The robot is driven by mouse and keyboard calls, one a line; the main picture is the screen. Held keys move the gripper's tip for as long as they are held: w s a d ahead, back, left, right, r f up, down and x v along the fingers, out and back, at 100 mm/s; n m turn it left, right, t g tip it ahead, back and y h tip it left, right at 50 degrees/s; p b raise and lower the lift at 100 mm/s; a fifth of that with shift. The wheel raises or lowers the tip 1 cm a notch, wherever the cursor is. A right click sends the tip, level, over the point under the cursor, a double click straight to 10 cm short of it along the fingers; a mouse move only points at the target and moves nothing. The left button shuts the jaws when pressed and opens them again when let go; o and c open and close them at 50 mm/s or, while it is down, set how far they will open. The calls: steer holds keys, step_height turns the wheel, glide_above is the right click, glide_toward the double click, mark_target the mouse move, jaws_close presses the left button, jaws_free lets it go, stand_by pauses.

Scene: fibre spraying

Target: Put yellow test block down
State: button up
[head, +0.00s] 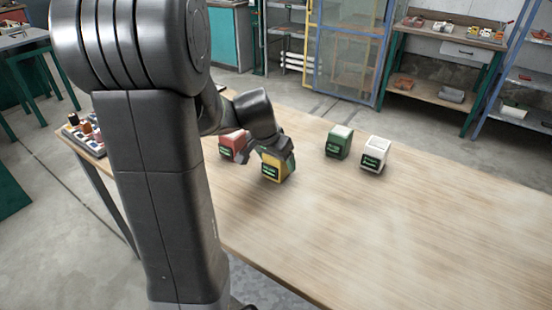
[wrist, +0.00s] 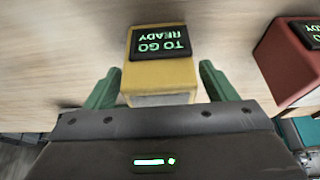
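The yellow test block (head: 278,168) appears to rest upright on the wooden table (head: 400,230), with its dark green-lettered label facing the head camera. In the wrist view the yellow block (wrist: 160,77) stands between my two green fingers, its label reading "READY TO GO" upside down. My gripper (wrist: 160,67) is around the block, with a narrow gap showing on each side, so it looks open. The block's underside is hidden.
A red block (head: 231,142) stands close to the left of my gripper; it also shows in the wrist view (wrist: 290,60). A green block (head: 338,143) and a white block (head: 375,156) stand to the right. A tray of small items (head: 85,135) lies far left. The table's right side is clear.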

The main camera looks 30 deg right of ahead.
steer(key=shift+r, duration=0.1)
steer(key=shift+r, duration=0.3)
steer(key=v, duration=1.1)
steer(key=shift+a+r+p, duration=0.2)
steer(key=shift+p, duration=0.25)
steer(key=shift+s+d, duration=0.1)
steer(key=shift+s, duration=0.1)
